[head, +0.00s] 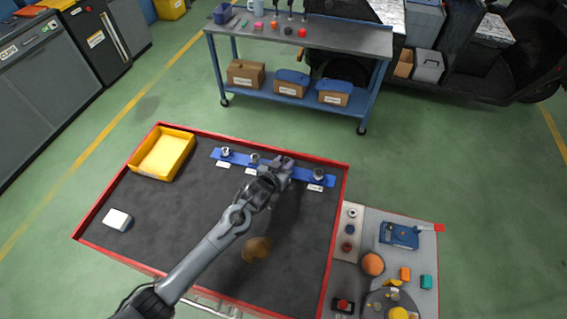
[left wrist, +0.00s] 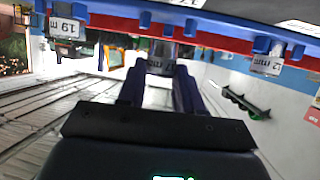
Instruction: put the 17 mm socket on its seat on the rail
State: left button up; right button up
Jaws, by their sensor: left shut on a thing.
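The blue rail (head: 302,174) lies along the far part of the dark bench top, and its edge crosses the top of the left wrist view (left wrist: 220,36). My left gripper (head: 284,166) is over the rail, between a socket (head: 254,159) on its left and a socket (head: 318,174) on its right. In the left wrist view its dark blue fingers (left wrist: 160,88) are shut on a grey metal socket (left wrist: 160,54), taken as the 17 mm one. The socket is right at the rail; I cannot tell whether it touches the seat. My right gripper is out of view.
Another socket (head: 226,152) stands at the rail's left end. A yellow tray (head: 143,171), a white box (head: 117,219) and a brown round patch (head: 256,249) are on the bench, which has a raised red rim (head: 342,205). The bench's middle left is clear.

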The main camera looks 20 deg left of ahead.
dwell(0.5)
pick_arm(q)
jog(key=shift+p, duration=0.35)
jog(key=shift+f, duration=0.45)
dwell(0.7)
jog(key=shift+f, duration=0.3)
dwell(0.9)
jog(key=shift+f, duration=0.15)
jog(key=shift+s+a+f, duration=0.1)
jog(key=shift+f, duration=0.2)
dwell(0.8)
